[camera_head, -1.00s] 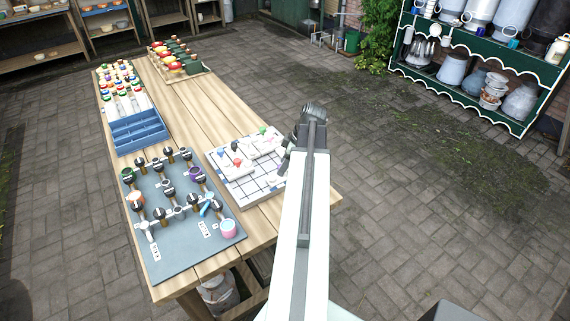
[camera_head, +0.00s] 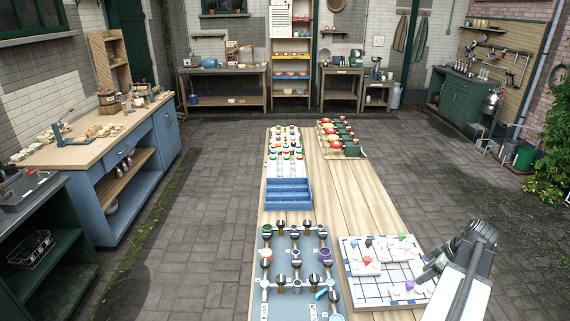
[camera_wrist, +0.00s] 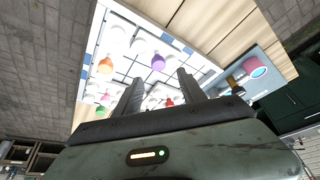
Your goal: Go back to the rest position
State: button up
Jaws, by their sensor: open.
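My gripper (camera_head: 430,270) is at the lower right in the head view, beside the right edge of the wooden table (camera_head: 362,205). In the wrist view my gripper (camera_wrist: 158,92) shows two dark fingers spread apart with nothing between them. Beyond the fingers lies a white gridded board (camera_wrist: 125,65) with white pieces and coloured knobs. The same gridded board (camera_head: 372,296) shows in the head view, partly hidden by my arm.
A blue workbench (camera_head: 135,190) is at the left. Paved floor (camera_head: 205,215) is open between them.

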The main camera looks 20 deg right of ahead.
jog(key=w+a+n+y, duration=0.1)
jog(key=w+a+n, duration=0.2)
jog(key=w+a, duration=0.95)
jog(key=w+a+n+g, duration=0.1)
jog(key=w+a, duration=0.2)
jog(key=a, duration=0.5)
jog(key=w+a+f+n+g, duration=0.1)
jog(key=w+a, duration=0.3)
jog(key=a, duration=0.5)
jog(key=w+a+f+n+b, duration=0.1)
jog(key=w+a+n, duration=0.1)
jog(key=a, duration=0.6)
jog(key=shift+w+a+g, duration=0.3)
jog(key=shift+w+g, duration=0.1)
jog(key=shift+w, duration=0.25)
jog(key=s+a+f+m+g+h, duration=0.1)
jog(key=s+a+m+h, duration=0.1)
jog(key=a+m, duration=0.9)
jog(key=s+a, duration=0.1)
jog(key=a, duration=0.1)
jog(key=shift+s+a+h, duration=0.35)
jog(key=shift+a+h, duration=0.05)
